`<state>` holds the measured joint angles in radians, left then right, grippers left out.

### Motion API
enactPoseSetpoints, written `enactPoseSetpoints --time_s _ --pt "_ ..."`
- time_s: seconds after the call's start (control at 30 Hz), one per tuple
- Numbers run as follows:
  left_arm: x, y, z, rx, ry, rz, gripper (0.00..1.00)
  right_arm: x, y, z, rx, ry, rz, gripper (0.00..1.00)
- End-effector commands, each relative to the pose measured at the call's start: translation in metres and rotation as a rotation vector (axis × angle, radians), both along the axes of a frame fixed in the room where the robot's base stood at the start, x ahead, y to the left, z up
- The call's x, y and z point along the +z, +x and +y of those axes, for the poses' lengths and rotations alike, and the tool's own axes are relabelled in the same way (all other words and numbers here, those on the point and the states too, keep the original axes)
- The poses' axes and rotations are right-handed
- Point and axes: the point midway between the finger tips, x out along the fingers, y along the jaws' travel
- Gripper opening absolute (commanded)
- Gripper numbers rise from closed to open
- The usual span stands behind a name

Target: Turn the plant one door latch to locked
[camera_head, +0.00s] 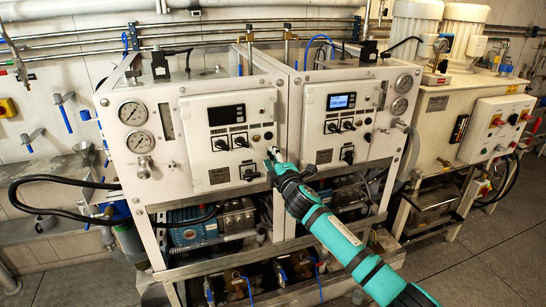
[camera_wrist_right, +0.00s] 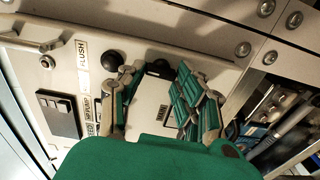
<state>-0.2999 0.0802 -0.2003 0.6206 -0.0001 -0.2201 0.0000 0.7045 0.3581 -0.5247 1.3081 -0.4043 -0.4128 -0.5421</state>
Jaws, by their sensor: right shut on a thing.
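The plant one door (camera_head: 215,165) is the white control panel on the left cabinet. My right gripper (camera_head: 274,155) reaches the right edge of this door from the lower right. In the right wrist view my right gripper (camera_wrist_right: 160,85) has its two green-and-grey fingers on either side of a small dark latch (camera_wrist_right: 160,68) on the white panel. The gripper is shut on it. The fingers hide part of the latch, and I cannot read its turn angle. My left gripper is not in view.
In the head view, plant two's similar door (camera_head: 342,122) is just right of my gripper. Gauges, hoses and pumps surround the cabinets. Open floor (camera_head: 470,265) lies at lower right.

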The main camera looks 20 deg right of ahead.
Motion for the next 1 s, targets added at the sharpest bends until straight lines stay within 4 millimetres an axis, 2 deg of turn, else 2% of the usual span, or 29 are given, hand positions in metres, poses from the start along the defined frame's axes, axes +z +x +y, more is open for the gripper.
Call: enactPoseSetpoints --time_s 0.23,0.7,0.73,0.9,1.0 --pt "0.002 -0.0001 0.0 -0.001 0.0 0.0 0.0 -0.001 -0.0001 0.0003 0.001 -0.063 0.0 0.01" --pt "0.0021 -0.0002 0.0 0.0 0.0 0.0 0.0 -0.0016 -0.0001 0.0003 0.0 -0.076 -0.001 0.01" --pt "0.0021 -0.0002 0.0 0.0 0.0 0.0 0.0 -0.0016 -0.0001 0.0003 0.0 -0.076 -0.001 0.35" --pt "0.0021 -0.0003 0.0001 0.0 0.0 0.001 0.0 -0.0013 -0.0001 0.0002 0.0 -0.075 -0.002 0.56" --pt "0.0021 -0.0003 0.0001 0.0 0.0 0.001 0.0 -0.001 0.0 0.0002 0.0 -0.074 -0.002 0.56"
